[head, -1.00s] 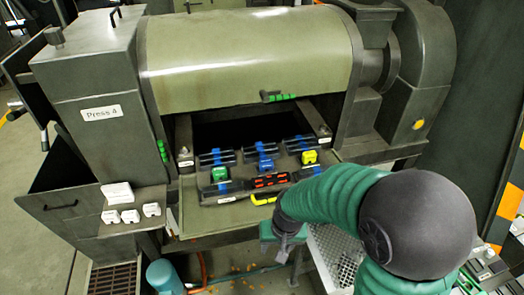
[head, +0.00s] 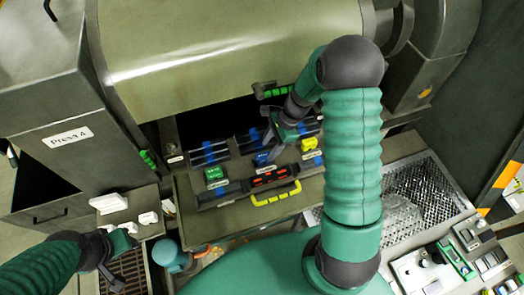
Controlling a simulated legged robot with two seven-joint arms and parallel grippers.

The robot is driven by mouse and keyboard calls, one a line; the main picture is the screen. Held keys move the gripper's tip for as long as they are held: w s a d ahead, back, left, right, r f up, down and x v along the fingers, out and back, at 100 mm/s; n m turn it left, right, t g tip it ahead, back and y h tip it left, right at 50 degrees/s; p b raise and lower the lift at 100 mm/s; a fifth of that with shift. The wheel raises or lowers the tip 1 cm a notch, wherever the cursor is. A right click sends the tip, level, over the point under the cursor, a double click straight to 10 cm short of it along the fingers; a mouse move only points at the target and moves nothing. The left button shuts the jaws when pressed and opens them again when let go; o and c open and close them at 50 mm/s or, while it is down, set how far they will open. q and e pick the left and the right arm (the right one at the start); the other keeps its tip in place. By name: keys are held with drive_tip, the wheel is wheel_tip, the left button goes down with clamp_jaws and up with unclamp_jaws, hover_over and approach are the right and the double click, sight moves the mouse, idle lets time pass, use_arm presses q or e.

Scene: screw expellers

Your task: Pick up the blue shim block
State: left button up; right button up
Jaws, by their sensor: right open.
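The blue shim block (head: 262,159) lies on the tray of the press, between a green block (head: 215,175) and a yellow block (head: 309,144). My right gripper (head: 274,151) is open, pointing down just above and to the right of the blue block. It partly covers the area behind the block, and I cannot tell whether a finger touches it. My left gripper (head: 117,264) is at the lower left, far from the blocks, and its jaws are too small and dark to read.
The tray (head: 205,226) also holds dark racks with blue bands and a dark case with orange marks (head: 270,178) and a yellow handle. The press drum (head: 220,50) overhangs from behind. White blocks (head: 108,203) sit on a left ledge. A perforated plate (head: 420,205) lies right.

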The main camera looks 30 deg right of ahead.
sight(263, 155)
drive_tip(key=shift+s+a+f+p, duration=0.15)
drive_tip(key=shift+a+f+p, duration=0.75)
drive_tip(key=shift+f, duration=0.3)
drive_tip(key=f, duration=0.1)
drive_tip(key=w+f, duration=0.1)
drive_tip(key=shift+w+a+f, duration=0.1)
drive_tip(key=shift+w+f, duration=0.05)
drive_tip(key=shift+f, duration=0.15)
drive_tip(key=shift+w+f, duration=0.1)
drive_tip(key=shift+d, duration=0.2)
drive_tip(key=shift+s+a+r, duration=0.1)
drive_tip(key=shift+s+r, duration=0.1)
drive_tip(key=shift+s, duration=0.2)
drive_tip(key=c, duration=0.4)
drive_tip(key=shift+a, duration=0.2)
drive_tip(key=c, duration=0.5)
use_arm(q)
drive_tip(key=shift+w+r, duration=0.2)
drive_tip(key=shift+r, duration=0.3)
drive_tip(key=shift+w+r, duration=0.15)
drive_tip(key=shift+r, duration=0.35)
use_arm(e)
drive_tip(key=shift+a, duration=0.1)
clamp_jaws()
